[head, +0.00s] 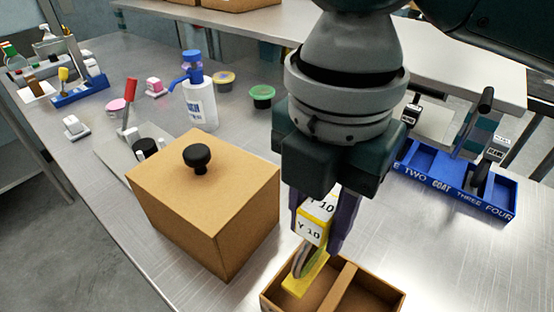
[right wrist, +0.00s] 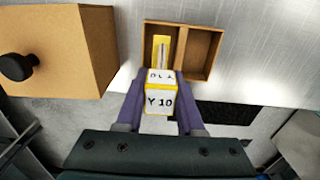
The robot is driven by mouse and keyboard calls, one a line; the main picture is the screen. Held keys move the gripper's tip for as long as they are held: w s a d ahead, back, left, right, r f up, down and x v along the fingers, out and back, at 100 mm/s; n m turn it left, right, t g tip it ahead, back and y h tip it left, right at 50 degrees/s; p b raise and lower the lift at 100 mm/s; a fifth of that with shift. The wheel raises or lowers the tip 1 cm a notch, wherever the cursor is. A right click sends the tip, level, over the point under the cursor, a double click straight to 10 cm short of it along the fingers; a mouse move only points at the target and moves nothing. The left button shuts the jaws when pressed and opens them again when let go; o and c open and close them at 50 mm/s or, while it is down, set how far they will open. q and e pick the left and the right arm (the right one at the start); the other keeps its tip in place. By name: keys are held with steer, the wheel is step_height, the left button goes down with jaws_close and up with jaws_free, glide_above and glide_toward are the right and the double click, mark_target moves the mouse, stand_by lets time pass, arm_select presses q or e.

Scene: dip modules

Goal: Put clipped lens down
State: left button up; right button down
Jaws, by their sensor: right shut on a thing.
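My right gripper (head: 320,232) points down and is shut on a yellow and white clip block marked "Y 10" (head: 313,226). The block also shows between the purple fingers in the right wrist view (right wrist: 160,98). Below it, a thin greyish lens disc (head: 299,260) sits beside the yellow lower part of the clip (head: 306,277). This lower end is over the left compartment of an open two-compartment brown tray (head: 381,287); the tray also shows in the right wrist view (right wrist: 183,52). I cannot tell whether it touches the tray floor. My left gripper is not in view.
A closed brown box with a black knob (head: 210,205) stands close left of the tray. A blue tray with lettered compartments (head: 440,184) lies at the right. A pump bottle (head: 200,100) and small tubs stand behind. Bare metal table lies right of the brown tray.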

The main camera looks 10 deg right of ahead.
mark_target(312, 258)
step_height(312, 258, down, 7)
steer(key=shift+f+b, duration=0.1)
steer(key=shift+b, duration=0.2)
steer(key=shift+f, duration=0.15)
steer(key=c, duration=0.5)
jaws_free()
